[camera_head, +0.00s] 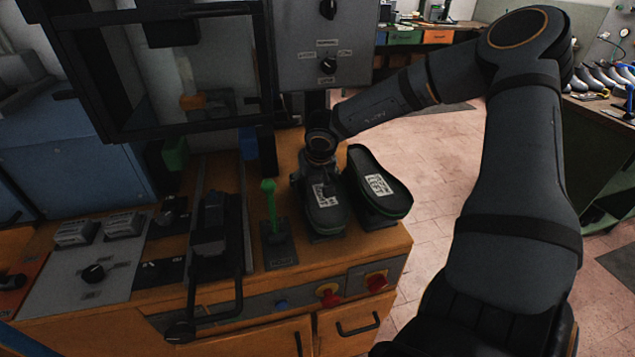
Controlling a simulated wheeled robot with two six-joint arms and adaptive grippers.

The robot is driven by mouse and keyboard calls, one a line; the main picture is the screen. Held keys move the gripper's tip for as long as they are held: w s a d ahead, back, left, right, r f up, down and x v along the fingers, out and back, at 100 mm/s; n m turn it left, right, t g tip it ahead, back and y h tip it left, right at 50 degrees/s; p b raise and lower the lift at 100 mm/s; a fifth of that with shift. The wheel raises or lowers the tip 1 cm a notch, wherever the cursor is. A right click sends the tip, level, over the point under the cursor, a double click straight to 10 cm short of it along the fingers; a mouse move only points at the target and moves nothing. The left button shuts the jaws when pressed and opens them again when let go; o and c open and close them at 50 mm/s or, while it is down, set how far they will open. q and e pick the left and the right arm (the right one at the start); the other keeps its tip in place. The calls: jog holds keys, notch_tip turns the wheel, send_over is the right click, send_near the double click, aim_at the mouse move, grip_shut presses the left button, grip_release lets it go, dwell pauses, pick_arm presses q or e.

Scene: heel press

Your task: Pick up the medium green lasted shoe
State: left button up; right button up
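Two dark lasted shoes with white label patches stand side by side on the wooden bench top (402,236). The right one (385,205) shows a green edge and is uncovered. The left one (326,218) also shows some green near its front, and its far end is hidden by my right gripper (315,178). I cannot tell which of them is the medium one. My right arm reaches in from the right, and its gripper points down over the far part of the left shoe. Its fingers are dark and small, so their opening and any contact are unclear. My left gripper is out of view.
A green-handled lever (269,208) stands just left of the shoes. The press frame and a grey control box (322,40) rise behind. A black handle bar (238,275) and control panel lie to the left. Open floor (440,150) is to the right.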

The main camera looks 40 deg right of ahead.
jog(key=shift+s, duration=0.1)
jog(key=shift+c, duration=1)
jog(key=c, duration=1.2)
jog(key=shift+c, duration=0.5)
jog(key=shift+r, duration=0.15)
